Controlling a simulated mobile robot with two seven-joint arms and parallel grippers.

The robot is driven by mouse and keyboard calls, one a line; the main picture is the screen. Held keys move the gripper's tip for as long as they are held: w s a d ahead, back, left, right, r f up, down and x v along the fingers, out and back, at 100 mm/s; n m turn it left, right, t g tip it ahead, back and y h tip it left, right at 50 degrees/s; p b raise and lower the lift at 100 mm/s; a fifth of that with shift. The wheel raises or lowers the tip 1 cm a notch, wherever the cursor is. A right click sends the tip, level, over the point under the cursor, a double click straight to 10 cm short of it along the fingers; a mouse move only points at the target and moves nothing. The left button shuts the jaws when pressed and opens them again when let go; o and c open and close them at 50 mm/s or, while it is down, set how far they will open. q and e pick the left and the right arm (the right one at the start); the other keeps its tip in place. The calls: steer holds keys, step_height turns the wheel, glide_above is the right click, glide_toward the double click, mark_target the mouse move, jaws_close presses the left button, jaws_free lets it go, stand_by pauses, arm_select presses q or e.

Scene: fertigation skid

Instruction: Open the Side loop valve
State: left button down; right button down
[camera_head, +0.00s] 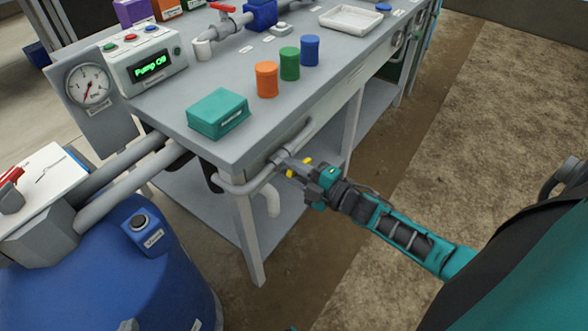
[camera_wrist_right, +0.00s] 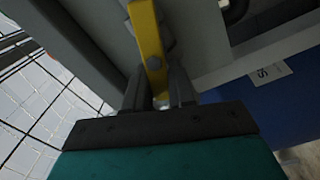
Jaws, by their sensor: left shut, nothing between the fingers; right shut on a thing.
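The Side loop valve's yellow lever shows between my right gripper's fingers in the right wrist view (camera_wrist_right: 150,45). In the head view, yellow parts (camera_head: 289,173) show at the gripper, by the grey pipe (camera_head: 238,187) that bends around the bench's near corner. My right gripper (camera_head: 283,163) is shut on the lever; it also shows in the wrist view (camera_wrist_right: 161,92). The fingers and wrist hide much of the valve body, and I cannot read a valve label. My left gripper is not in view.
The grey bench (camera_head: 190,147) carries a teal box (camera_head: 218,112), orange (camera_head: 266,80), green (camera_head: 289,65) and blue (camera_head: 310,50) containers, and a control box (camera_head: 147,62) reading "Pump Off". A blue drum (camera_head: 100,270) stands at lower left. The brown floor right of the bench is open.

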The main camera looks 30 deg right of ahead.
steer(key=shift+a+f+n+b, duration=0.1)
steer(key=shift+f+n+b, duration=0.2)
steer(key=shift+n, duration=0.7)
steer(key=shift+f+n+b, duration=0.2)
steer(key=shift+n+b, duration=0.2)
steer(key=shift+n, duration=0.6)
steer(key=c, duration=1)
jaws_free()
steer(key=shift+c, duration=0.2)
steer(key=shift+s, duration=0.15)
steer(key=p+v, duration=0.1)
steer(key=v, duration=1.1)
steer(key=shift+s+d+p, duration=0.25)
steer(key=shift+s+p, duration=0.05)
steer(key=shift+s, duration=0.05)
